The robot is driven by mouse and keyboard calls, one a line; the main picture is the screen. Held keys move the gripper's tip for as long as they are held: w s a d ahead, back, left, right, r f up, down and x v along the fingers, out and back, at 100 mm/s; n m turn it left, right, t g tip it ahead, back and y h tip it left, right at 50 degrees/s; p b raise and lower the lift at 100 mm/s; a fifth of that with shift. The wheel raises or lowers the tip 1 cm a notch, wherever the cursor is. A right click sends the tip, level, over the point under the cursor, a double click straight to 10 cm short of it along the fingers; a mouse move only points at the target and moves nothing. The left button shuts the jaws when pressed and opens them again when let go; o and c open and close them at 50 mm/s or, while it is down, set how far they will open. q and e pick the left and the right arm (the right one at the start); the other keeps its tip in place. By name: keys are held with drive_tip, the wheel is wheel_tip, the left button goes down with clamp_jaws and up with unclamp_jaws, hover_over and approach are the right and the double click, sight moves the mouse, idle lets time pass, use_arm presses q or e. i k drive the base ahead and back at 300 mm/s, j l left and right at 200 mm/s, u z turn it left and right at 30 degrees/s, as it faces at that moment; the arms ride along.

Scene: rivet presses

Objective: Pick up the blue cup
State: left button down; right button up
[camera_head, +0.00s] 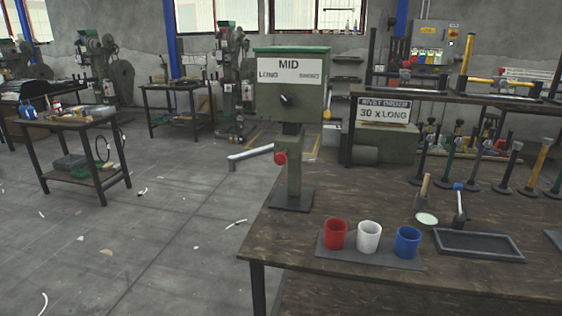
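The blue cup (407,241) stands upright at the right end of a thin dark mat (380,262) on the wooden workbench (335,185). A white cup (369,236) stands in the middle of the mat and a red cup (335,233) at its left end. The three cups are in a row with small gaps between them. Neither of my grippers shows in the head view.
A green press (292,90) marked MID, with a lever (250,152), stands behind the red cup. A dark tray (478,245), a small round dish (427,219) and several upright tools (459,205) are right of the blue cup. Floor (150,255) left of the bench is mostly open.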

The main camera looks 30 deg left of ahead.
sight(407, 241)
drive_tip(key=u, duration=0.2)
drive_tip(key=i+l+u, duration=0.25)
drive_tip(key=l+u, duration=0.3)
drive_tip(key=i+l+u, duration=0.25)
drive_tip(key=l, duration=0.2)
drive_tip(key=k, duration=0.1)
